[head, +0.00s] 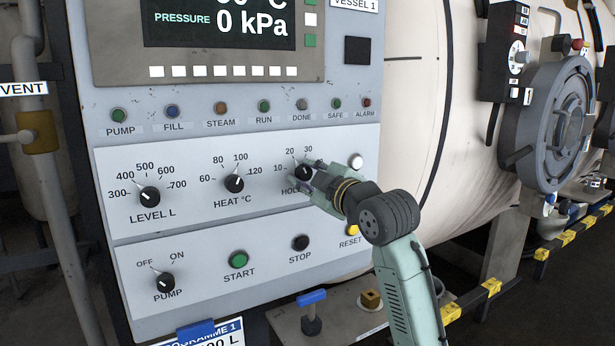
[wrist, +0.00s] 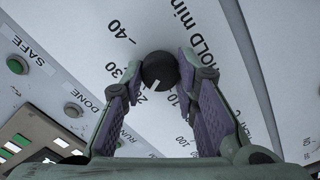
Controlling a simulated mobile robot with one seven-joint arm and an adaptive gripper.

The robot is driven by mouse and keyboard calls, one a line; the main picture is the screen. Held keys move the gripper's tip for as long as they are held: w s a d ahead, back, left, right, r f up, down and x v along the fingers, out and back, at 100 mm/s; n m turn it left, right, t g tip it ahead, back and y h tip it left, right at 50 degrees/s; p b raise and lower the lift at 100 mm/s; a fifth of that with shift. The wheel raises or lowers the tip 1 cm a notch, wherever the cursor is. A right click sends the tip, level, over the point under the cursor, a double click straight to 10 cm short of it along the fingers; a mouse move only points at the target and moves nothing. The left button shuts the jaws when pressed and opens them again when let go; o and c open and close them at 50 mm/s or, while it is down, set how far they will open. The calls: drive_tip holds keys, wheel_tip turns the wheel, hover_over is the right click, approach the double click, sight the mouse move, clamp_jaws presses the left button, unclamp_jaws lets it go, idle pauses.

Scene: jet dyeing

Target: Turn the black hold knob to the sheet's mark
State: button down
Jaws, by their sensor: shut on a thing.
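The black hold knob (head: 304,172) is at the right of the panel's dial row, partly covered by my gripper (head: 309,180) in the head view. In the wrist view, the knob (wrist: 158,68) sits between the fingertips of my gripper (wrist: 161,74), one finger on each side, shut on it. The dial also carries 10, 30 and 40. A programme sheet (head: 250,331) shows at the bottom edge, cut off; its hold mark is not in view.
The level knob (head: 149,196) and heat knob (head: 233,183) are to the left. The stop button (head: 300,243), start button (head: 238,259) and pump knob (head: 165,283) lie below. A blue-handled valve (head: 312,299) stands low, left of my arm.

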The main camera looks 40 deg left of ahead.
drive_tip(key=c, duration=1.2)
unclamp_jaws()
drive_tip(key=shift+c, duration=0.2)
drive_tip(key=v, duration=1.2)
drive_tip(key=shift+s, duration=0.1)
